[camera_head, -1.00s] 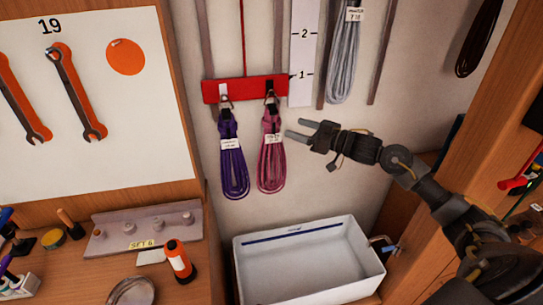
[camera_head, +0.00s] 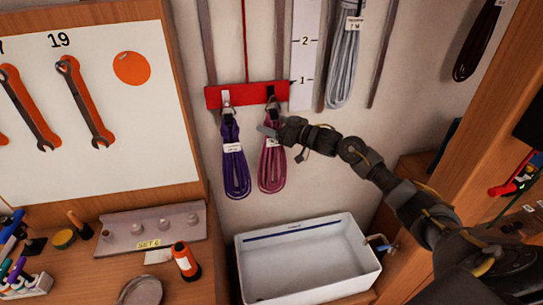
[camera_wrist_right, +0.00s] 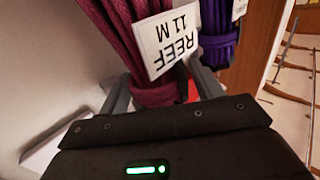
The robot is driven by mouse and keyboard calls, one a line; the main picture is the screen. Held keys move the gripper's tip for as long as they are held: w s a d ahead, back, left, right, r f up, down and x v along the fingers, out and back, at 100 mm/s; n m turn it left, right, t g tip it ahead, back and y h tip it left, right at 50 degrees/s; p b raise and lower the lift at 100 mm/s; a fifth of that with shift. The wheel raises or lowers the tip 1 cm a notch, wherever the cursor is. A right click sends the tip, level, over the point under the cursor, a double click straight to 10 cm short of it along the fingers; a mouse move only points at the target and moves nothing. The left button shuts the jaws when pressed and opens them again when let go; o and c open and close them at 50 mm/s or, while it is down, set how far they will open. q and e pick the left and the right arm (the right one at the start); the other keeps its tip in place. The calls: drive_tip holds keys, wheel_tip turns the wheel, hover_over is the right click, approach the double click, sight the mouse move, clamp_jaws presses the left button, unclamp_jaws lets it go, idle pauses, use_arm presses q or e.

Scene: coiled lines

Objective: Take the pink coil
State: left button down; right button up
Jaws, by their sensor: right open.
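The pink coil (camera_head: 271,168) hangs from the right hook of a red rack (camera_head: 240,95) on the wall. In the right wrist view the pink coil (camera_wrist_right: 115,40) carries a white tag (camera_wrist_right: 167,42) reading "REEF 11 M". My right gripper (camera_head: 268,131) is at the upper part of the coil, just below the hook. In the wrist view its open fingers (camera_wrist_right: 160,92) stand on either side of the coil's bound neck. My left gripper is not in view.
A purple coil (camera_head: 234,160) hangs close to the left of the pink one. A grey coil (camera_head: 343,62) hangs at the upper right. A white bin (camera_head: 306,262) stands below. A bench (camera_head: 75,282) with tools is at the lower left.

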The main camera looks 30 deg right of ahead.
drive_tip(key=shift+s+d, duration=0.1)
drive_tip(key=shift+c, duration=1)
drive_tip(key=c, duration=1.2)
drive_tip(key=shift+r, duration=0.1)
clamp_jaws()
drive_tip(key=shift+r, duration=0.2)
drive_tip(key=shift+r+b, duration=0.5)
drive_tip(key=shift+b, duration=0.1)
drive_tip(key=s+a+b, duration=0.2)
drive_tip(key=s, duration=0.6)
drive_tip(key=s+a+b, duration=0.2)
drive_tip(key=s, duration=0.7)
drive_tip(key=shift+s+a, duration=0.2)
drive_tip(key=shift+a, duration=0.1)
